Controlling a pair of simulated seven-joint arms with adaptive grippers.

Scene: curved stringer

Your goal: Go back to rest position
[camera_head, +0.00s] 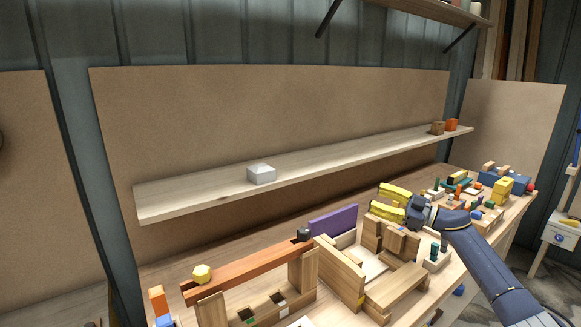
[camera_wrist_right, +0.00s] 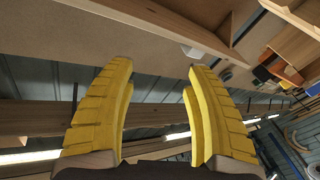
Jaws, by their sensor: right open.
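My right gripper (camera_head: 379,199) is at the centre right of the head view, with its arm coming in from the lower right. Its two yellow fingers point left and are spread apart. In the right wrist view my right gripper (camera_wrist_right: 158,66) also shows open, with nothing between its fingers. In the head picture it appears over the back part of the workbench, behind the wooden block structures; its exact height is unclear. My left gripper is not in view.
The workbench (camera_head: 180,270) holds wooden structures, an orange beam (camera_head: 245,272), a purple board (camera_head: 333,221) and several small coloured parts at right.

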